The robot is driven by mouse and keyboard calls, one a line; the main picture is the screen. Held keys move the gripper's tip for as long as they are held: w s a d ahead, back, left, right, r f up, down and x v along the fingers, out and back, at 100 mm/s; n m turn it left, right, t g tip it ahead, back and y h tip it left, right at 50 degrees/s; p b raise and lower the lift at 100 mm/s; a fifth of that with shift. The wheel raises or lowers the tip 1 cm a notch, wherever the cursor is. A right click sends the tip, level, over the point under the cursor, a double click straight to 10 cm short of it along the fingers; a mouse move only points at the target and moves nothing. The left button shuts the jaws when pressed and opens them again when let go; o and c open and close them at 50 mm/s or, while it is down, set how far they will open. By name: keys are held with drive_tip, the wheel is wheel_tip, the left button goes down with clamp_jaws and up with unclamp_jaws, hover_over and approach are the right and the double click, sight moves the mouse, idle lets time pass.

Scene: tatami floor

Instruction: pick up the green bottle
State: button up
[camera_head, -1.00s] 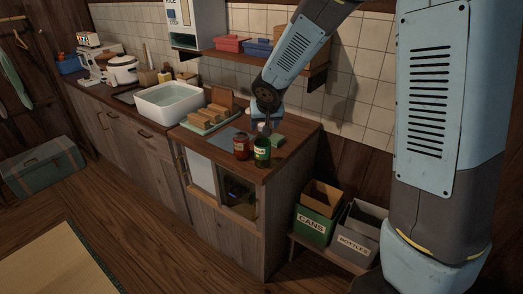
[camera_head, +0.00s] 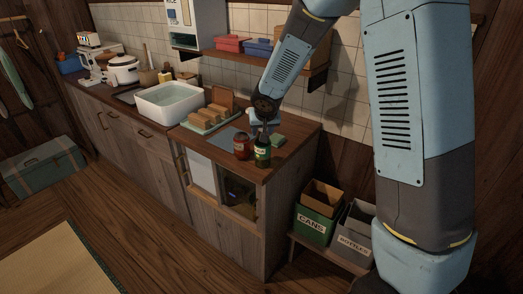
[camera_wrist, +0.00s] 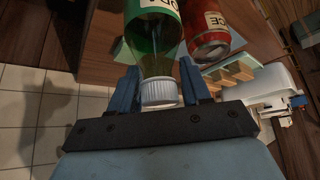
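The green bottle (camera_head: 262,154), with a pale label and white cap, stands upright on the counter's right part. In the wrist view the bottle (camera_wrist: 153,30) extends up from between the two blue fingers of my gripper (camera_wrist: 162,88), its cap close to the palm. The fingers are apart, one on each side of the neck, and do not look closed on it. In the head view my gripper (camera_head: 262,127) is at the bottle's top, partly hidden by my arm.
A green sponge-like block (camera_head: 278,140) lies behind right. Bins (camera_head: 313,226) stand right of the cabinet.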

clamp_jaws()
idle(0.4)
